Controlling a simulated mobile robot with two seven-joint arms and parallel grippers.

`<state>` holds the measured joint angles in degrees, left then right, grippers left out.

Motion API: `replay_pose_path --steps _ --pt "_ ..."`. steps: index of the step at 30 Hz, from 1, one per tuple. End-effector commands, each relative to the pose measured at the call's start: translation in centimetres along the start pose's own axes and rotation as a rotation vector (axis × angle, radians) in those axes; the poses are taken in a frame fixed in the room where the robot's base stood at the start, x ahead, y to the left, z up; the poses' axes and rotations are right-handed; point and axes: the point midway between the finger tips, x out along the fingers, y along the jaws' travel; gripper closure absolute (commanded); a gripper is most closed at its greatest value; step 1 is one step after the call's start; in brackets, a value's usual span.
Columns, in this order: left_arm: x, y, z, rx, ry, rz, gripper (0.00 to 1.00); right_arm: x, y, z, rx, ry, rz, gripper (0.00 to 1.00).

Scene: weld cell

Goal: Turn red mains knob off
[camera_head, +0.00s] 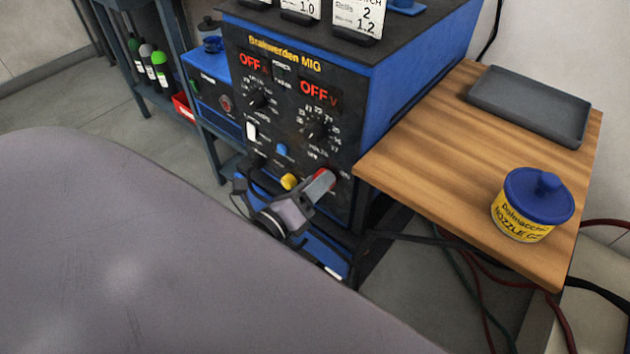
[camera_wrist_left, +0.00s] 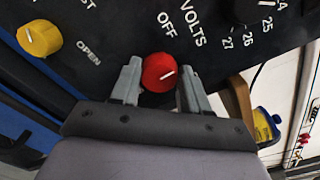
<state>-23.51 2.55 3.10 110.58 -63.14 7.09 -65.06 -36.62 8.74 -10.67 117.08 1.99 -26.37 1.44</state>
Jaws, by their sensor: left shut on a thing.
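The red mains knob (camera_head: 322,181) is at the lower right of the front panel of the blue and black MIG welder (camera_head: 345,115). My left gripper (camera_head: 318,188) is at the knob and partly covers it in the head view. In the left wrist view the red knob (camera_wrist_left: 158,73) sits between the two grey fingers, which are shut on its sides. Its white pointer line slants up to the right, with the word OFF printed above the knob. Both displays on the welder read OFF. My right gripper is in neither view.
A yellow knob (camera_wrist_left: 40,38) and a blue knob (camera_head: 281,150) are close by on the panel. A wooden table (camera_head: 425,165) at the right bears a grey tray (camera_head: 530,100) and a blue-lidded yellow tub (camera_head: 535,205). Cables hang below the table.

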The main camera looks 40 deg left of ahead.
Motion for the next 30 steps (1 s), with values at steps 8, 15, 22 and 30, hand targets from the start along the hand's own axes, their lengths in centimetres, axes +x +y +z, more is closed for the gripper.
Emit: replay_pose_path --steps 8,15,22,30 --pt "0.0 0.0 0.2 -0.265 -0.001 0.002 0.85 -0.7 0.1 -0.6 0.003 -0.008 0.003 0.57" --pt "0.0 0.1 0.1 -0.473 -0.002 0.001 0.85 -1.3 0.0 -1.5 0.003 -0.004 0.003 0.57" --pt "0.0 0.2 0.1 -0.623 -0.001 0.001 0.85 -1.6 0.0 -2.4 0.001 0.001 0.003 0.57" --pt "0.0 0.3 0.0 -0.718 -0.001 0.001 0.85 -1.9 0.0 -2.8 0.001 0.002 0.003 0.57"
